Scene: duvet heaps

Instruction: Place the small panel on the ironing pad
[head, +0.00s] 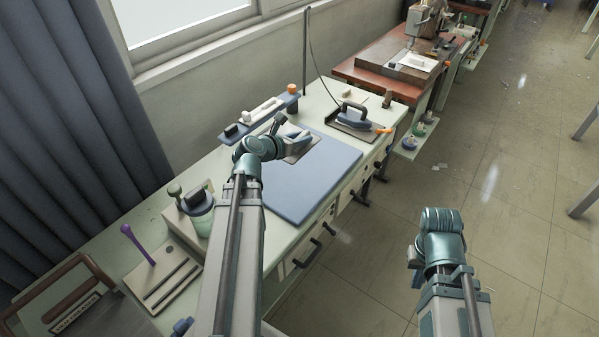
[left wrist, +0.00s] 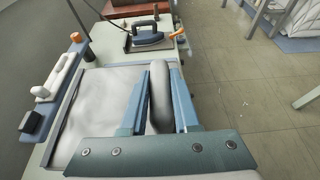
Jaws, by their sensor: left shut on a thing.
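The blue ironing pad (head: 315,180) lies flat on the pale worktable in the head view. The small panel, a grey piece of cloth (head: 300,154), shows at the pad's far left end, partly hidden by my left gripper (head: 290,136). In the left wrist view the grey panel (left wrist: 103,105) spreads to the left of the fingers, and my left gripper (left wrist: 160,98) is shut on a raised grey fold of it. I cannot tell how much of the panel touches the pad. My right arm's wrist is over the floor at the right; its fingers are not clearly visible.
An iron (head: 353,115) stands on a dark rest beyond the pad. A blue tray (head: 258,119) with a white-handled tool lies along the wall side. A green pot (head: 199,210) and a purple-handled tool (head: 137,243) are at the near left.

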